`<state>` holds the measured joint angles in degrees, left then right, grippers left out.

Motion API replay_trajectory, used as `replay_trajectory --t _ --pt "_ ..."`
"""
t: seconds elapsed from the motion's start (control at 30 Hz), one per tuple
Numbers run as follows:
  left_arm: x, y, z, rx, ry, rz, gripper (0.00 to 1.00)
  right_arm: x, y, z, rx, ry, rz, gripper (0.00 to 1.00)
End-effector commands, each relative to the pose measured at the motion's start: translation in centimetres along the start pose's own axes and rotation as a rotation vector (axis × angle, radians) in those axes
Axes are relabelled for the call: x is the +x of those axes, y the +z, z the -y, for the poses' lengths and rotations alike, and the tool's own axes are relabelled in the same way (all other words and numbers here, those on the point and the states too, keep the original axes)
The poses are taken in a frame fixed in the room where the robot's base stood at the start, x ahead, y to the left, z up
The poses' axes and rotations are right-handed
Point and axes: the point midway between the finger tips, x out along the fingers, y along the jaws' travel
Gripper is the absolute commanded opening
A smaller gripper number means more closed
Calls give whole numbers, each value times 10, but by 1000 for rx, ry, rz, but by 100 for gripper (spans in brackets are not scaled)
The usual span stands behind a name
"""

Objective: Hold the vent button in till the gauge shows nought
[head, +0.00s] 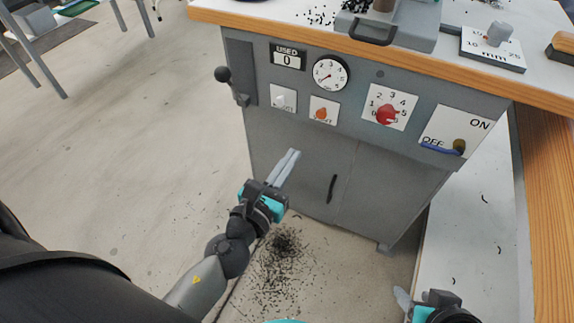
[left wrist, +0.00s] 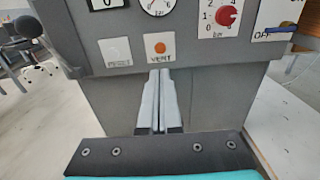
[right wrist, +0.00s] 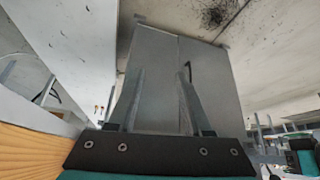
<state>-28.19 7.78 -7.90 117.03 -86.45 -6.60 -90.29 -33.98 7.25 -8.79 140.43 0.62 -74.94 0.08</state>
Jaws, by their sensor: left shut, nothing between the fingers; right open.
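The vent button (head: 321,113) is a round orange button on a white plate on the grey press cabinet's front. In the left wrist view the vent button (left wrist: 160,48) sits just above my fingertips, over the word VENT. My right gripper (right wrist: 160,78) is open and empty, low at the right of the cabinet.
A red dial (head: 388,114) and an ON/OFF switch plate (head: 455,132) are to the right. A black-knobbed lever (head: 223,75) sticks out at the left. The wooden table edge (head: 300,30) overhangs the panel. Black scraps (head: 287,243) lie on the floor.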

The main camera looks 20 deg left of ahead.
Motion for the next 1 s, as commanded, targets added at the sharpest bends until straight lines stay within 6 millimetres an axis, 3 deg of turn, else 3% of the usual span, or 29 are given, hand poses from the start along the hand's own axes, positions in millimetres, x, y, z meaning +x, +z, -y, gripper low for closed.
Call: replay_trajectory --t 0.23,0.83,1.0 --pt "-10 0 0 -1 1 0 0 7 -7 6 -3 -15 -62 50" --pt "-11 1 0 -8 2 0 0 8 -9 5 -3 -14 -68 50" --pt "-12 7 -14 -229 75 8 0 8 -9 5 -3 -14 -68 50"
